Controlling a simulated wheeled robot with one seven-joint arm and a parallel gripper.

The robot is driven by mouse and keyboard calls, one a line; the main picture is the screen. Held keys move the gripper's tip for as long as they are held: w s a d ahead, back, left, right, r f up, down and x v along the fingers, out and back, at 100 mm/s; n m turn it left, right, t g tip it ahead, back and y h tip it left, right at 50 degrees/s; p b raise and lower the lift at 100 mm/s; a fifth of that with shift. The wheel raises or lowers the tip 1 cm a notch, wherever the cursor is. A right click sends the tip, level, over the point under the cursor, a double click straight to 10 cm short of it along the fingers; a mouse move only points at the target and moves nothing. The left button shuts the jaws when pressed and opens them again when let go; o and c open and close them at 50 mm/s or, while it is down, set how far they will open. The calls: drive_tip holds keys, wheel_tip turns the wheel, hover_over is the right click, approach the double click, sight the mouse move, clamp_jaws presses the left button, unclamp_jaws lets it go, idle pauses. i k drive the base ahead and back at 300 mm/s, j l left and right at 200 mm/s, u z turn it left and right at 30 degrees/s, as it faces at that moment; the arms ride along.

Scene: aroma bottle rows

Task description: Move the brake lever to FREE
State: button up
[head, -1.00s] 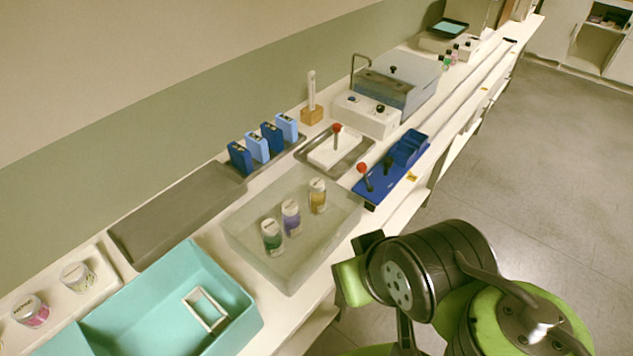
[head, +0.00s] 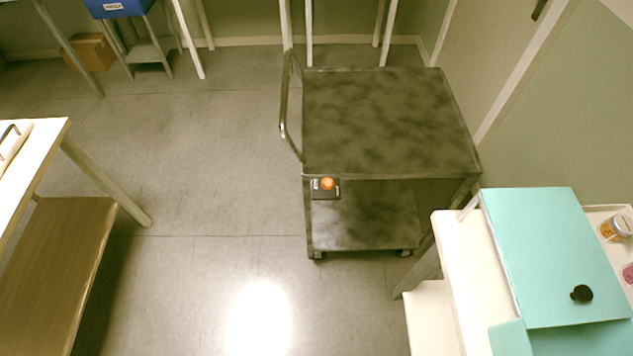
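The brake lever (head: 327,184) has an orange knob and sits on a small dark plate with pale labels, at the near left corner of the cart. The labels are too small to read, so I cannot tell which setting the lever is at. The cart (head: 385,115) is dark and mottled, with a top deck, a lower shelf and casters. Its metal push handle (head: 285,110) rises on the left side. My gripper is not in view.
A white bench with a teal box (head: 555,255) stands close at the right of the cart. A table with a wooden lower shelf (head: 60,250) is at the left. A cardboard box (head: 90,52) lies at the back left. The floor (head: 210,200) between table and cart is clear.

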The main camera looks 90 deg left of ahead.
sight(327, 183)
drive_tip(key=u, duration=3.05)
drive_tip(key=i+j+u, duration=0.1)
drive_tip(key=j+u, duration=0.25)
drive_tip(key=u, duration=0.15)
drive_tip(key=i+j+u, duration=0.2)
drive_tip(key=u, duration=0.25)
drive_tip(key=i+j+u, duration=0.2)
drive_tip(key=u, duration=0.3)
drive_tip(key=j, duration=0.1)
